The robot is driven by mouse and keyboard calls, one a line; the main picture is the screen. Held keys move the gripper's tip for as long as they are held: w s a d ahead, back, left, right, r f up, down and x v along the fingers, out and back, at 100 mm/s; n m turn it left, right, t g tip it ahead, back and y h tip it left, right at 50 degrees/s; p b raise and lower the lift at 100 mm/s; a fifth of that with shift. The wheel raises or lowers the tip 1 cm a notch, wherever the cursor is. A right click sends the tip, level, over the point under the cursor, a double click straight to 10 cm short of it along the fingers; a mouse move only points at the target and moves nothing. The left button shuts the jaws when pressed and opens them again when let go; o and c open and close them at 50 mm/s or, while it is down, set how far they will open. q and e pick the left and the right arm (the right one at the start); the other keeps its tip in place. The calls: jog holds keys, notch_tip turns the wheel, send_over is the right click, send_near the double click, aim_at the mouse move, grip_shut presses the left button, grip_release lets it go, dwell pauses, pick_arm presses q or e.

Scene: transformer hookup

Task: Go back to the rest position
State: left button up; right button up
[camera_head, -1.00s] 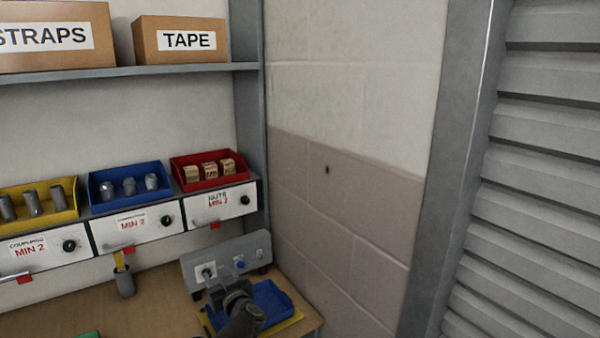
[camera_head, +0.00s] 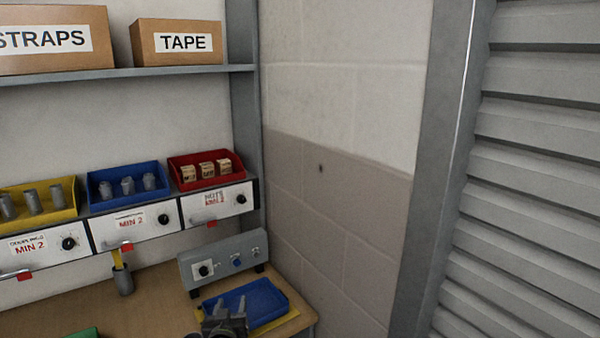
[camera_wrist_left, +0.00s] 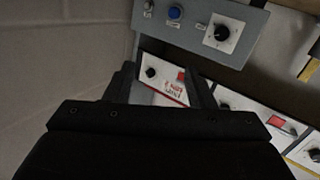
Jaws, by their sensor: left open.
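My left gripper (camera_head: 231,308) shows at the bottom edge of the head view, in front of the blue tray (camera_head: 262,300) on the workbench. Its dark fingers stand apart with nothing between them. In the left wrist view the two fingers (camera_wrist_left: 163,84) are spread, with a white drawer front and its red label seen beyond the gap. The gripper hides the near left part of the tray and its yellow mat (camera_head: 292,318). My right gripper is in neither view.
A grey control box (camera_head: 222,258) with a blue button stands behind the tray. Red (camera_head: 210,183), blue (camera_head: 97,192) and yellow bins (camera_head: 62,212) sit above white drawers. A block wall bounds the right.

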pick_arm(q)
jog(key=s+a+f+m+g+h, duration=0.1)
jog(key=s+f+g, duration=0.2)
jog(key=s, duration=0.6)
jog(key=s+a+f+m+g+h, duration=0.1)
jog(key=s+f+m+g, duration=0.1)
jog(key=s, duration=0.7)
jog(key=s+a+f+m+g+h, duration=0.1)
jog(key=s+a+f+g, duration=0.15)
jog(key=s, duration=0.65)
jog(key=s+a+r+n+g+y, duration=0.1)
jog(key=s+a+r+g+y, duration=0.15)
jog(key=s, duration=0.95)
jog(key=s+a+r+n+g+y, duration=0.15)
jog(key=s+a+g, duration=0.25)
jog(key=s, duration=0.9)
notch_tip(320, 180, down, 27)
jog(key=a+g+b, duration=0.1)
jog(key=a+b, duration=0.1)
jog(key=b, duration=0.2)
jog(key=s+f+b, duration=0.1)
jog(key=s+f, duration=0.6)
jog(key=f, duration=0.3)
jog(key=s+d+f+g+b, duration=0.1)
jog(key=s+f+b, duration=0.1)
jog(key=s+f, duration=0.6)
notch_tip(320, 180, down, 2)
jog(key=shift+d+f+h, duration=0.1)
jog(key=shift+d+h, duration=0.05)
jog(key=shift+h, duration=0.15)
